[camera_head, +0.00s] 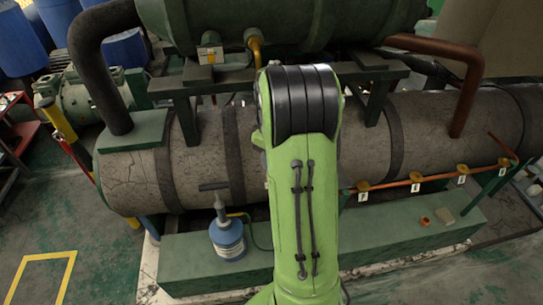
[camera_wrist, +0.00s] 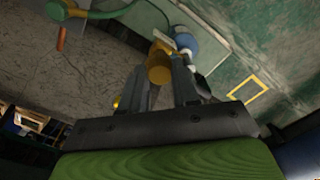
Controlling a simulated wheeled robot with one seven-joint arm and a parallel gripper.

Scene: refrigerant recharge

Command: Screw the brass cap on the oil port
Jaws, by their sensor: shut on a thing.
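My gripper (camera_wrist: 163,76) shows in the wrist view with its two dark fingers on either side of a brass cylinder, the brass cap (camera_wrist: 159,64). The fingers are shut on the cap near their tips. Just beyond the cap is a yellow-orange fitting with a pale patch (camera_wrist: 162,40), seemingly in line with it; I cannot tell whether it is the oil port or whether the cap touches it. In the head view my green arm hides my gripper and the cap.
A blue hand pump (camera_head: 228,238) stands on the green ledge (camera_head: 190,274); it also shows in the wrist view (camera_wrist: 184,41). A small orange ring (camera_head: 425,222) and a beige block (camera_head: 445,217) lie on the ledge at right. A copper pipe with tagged valves (camera_head: 415,180) runs above them.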

